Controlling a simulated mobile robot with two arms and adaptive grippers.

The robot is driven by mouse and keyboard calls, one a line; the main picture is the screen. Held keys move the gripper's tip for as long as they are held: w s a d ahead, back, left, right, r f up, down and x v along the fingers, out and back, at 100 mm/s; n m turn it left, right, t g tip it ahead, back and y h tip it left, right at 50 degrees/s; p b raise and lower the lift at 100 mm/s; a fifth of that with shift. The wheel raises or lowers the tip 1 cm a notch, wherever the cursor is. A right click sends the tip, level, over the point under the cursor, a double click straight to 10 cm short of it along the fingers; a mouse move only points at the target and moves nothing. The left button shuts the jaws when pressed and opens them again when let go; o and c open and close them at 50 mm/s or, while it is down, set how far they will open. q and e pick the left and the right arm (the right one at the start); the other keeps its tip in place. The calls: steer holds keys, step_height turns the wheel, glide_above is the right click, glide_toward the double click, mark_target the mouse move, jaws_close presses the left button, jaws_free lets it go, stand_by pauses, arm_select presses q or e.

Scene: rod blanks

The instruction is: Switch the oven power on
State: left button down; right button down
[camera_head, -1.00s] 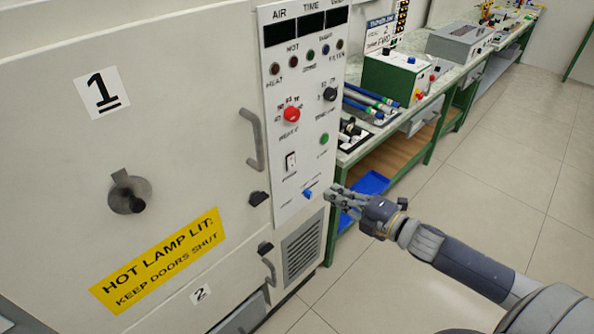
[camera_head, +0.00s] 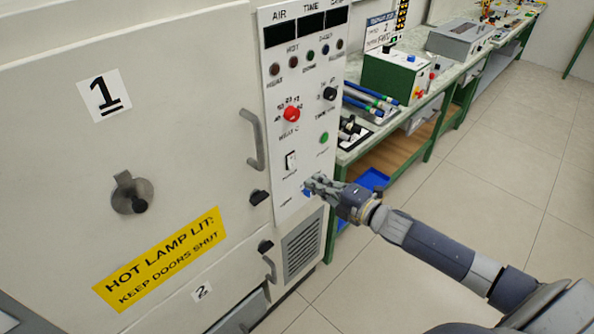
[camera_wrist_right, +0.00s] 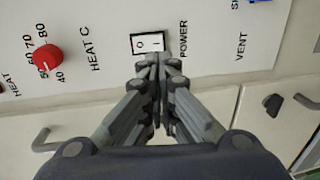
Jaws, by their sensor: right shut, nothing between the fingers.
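The oven (camera_head: 180,150) fills the left of the head view, with a white control panel (camera_head: 307,75) on its right side. The power switch (camera_head: 290,161) is a black-framed white rocker low on the panel. In the right wrist view the power switch (camera_wrist_right: 151,42) shows, marked "O" and "I", beside the word POWER. My right gripper (camera_head: 310,184) is shut and empty, just below and right of the switch. In the wrist view its closed fingertips (camera_wrist_right: 153,60) overlap the switch's lower edge; I cannot tell whether they touch it. My left gripper is out of view.
A red heat knob (camera_head: 292,114), a black time knob (camera_head: 330,94) and a green button (camera_head: 324,138) sit above the switch. A blue vent control (camera_head: 307,192) is partly behind my fingers. A door handle (camera_head: 252,140) juts out left of the panel. Open floor lies right.

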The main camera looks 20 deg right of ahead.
mark_target(290, 169)
steer(key=p+x, duration=0.1)
steer(key=x, duration=0.6)
steer(key=shift+w+a+p, duration=0.2)
steer(key=shift+w+p, duration=0.05)
steer(key=shift+p, duration=0.1)
steer(key=b, duration=0.1)
steer(key=f+b, duration=0.1)
steer(key=shift+w+a+t+b, duration=0.1)
steer(key=shift+w+t+b, duration=0.1)
steer(key=shift+t+b, duration=0.15)
steer(key=shift+r+p, duration=0.35)
steer(key=shift+r, duration=0.1)
steer(key=shift+f, duration=0.1)
